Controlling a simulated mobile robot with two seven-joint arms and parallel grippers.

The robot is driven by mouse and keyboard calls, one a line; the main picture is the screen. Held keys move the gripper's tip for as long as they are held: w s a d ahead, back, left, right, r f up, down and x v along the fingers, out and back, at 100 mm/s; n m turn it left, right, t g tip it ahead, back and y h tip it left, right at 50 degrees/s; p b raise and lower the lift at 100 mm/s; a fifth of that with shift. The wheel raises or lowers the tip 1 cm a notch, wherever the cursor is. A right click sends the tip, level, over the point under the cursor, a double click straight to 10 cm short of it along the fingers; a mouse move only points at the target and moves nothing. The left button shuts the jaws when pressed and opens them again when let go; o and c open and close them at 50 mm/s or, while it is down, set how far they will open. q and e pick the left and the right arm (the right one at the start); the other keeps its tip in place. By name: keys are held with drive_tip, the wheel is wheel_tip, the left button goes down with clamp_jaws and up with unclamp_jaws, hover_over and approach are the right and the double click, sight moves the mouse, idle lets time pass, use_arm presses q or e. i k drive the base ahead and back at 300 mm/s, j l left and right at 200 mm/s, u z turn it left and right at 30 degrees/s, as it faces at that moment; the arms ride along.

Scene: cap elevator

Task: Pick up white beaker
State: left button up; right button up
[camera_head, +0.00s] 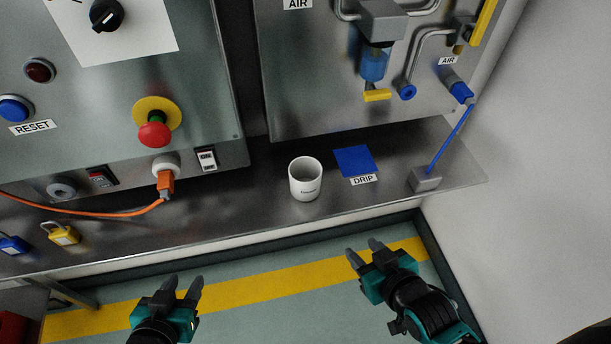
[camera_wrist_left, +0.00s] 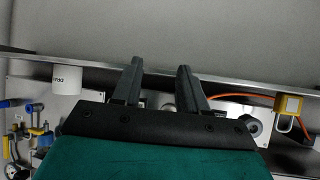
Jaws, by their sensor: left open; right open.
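A white beaker (camera_head: 305,179) stands upright on the metal shelf (camera_head: 240,215), left of a blue square marked DRIP. It also shows at the left in the left wrist view (camera_wrist_left: 67,78), where the picture is upside down. My left gripper (camera_head: 182,287) is open and empty, below and in front of the shelf, to the left of the beaker. Its two fingers (camera_wrist_left: 160,80) show apart in the left wrist view. My right gripper (camera_head: 363,250) is open and empty in front of the shelf, below and right of the beaker. Neither gripper touches the beaker.
A blue pad (camera_head: 355,160) lies right of the beaker. A grey block with a blue hose (camera_head: 425,179) stands at the shelf's right end. An orange cable (camera_head: 110,213) and a yellow padlock (camera_head: 62,234) are at the left. The shelf around the beaker's front is clear.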

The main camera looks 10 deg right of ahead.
sight(304, 172)
drive_tip(key=k+l, duration=0.1)
drive_tip(key=l, duration=0.25)
drive_tip(key=k+l+u, duration=0.1)
drive_tip(key=l, duration=0.25)
drive_tip(key=k+l, duration=0.2)
drive_tip(key=l, duration=0.15)
drive_tip(key=i+l, duration=0.3)
drive_tip(key=i, duration=0.15)
